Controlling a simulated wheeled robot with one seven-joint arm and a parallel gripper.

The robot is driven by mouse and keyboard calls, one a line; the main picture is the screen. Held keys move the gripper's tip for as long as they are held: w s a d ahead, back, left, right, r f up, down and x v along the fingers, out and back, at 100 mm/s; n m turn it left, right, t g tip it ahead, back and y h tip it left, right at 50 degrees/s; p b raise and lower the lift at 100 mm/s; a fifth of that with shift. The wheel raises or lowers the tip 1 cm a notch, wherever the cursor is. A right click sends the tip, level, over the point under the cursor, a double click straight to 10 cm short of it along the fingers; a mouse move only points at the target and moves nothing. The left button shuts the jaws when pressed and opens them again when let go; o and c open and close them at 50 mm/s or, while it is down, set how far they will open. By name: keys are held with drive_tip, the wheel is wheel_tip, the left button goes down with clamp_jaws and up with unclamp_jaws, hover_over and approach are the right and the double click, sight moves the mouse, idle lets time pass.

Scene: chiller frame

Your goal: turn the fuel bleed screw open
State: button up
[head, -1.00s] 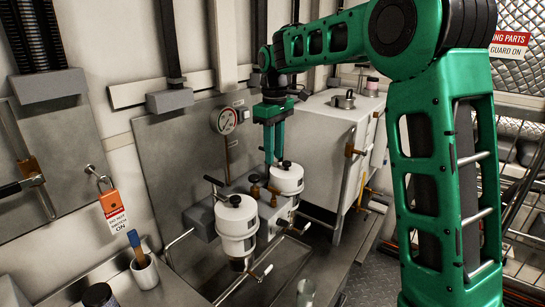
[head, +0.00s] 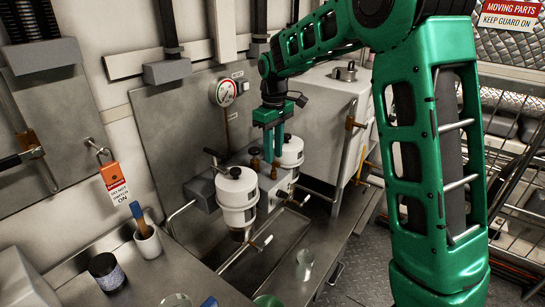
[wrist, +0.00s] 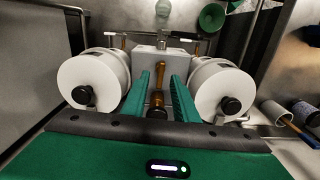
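The filter unit has two white canisters, one at left front (head: 238,197) and one at right rear (head: 291,152), on a grey head. Brass fittings stand between them; one has a dark top (head: 255,160). In the wrist view a brass screw (wrist: 157,82) with a dark round knob (wrist: 158,114) shows between my fingers. I cannot tell which brass fitting is the fuel bleed screw. My gripper (head: 270,157) points down between the canisters. In the wrist view its green fingers (wrist: 167,78) are apart, one on each side of the brass piece; contact is not visible.
The canisters flank my fingers closely in the wrist view. A pale tank (head: 326,105) stands to the right. A cup with a brush (head: 148,243) and an orange lock tag (head: 116,183) are at left. A metal tray lies below.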

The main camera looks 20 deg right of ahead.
drive_tip(key=shift+f, duration=0.9)
clamp_jaws()
drive_tip(key=shift+n, duration=0.4)
unclamp_jaws()
drive_tip(key=shift+r, duration=0.1)
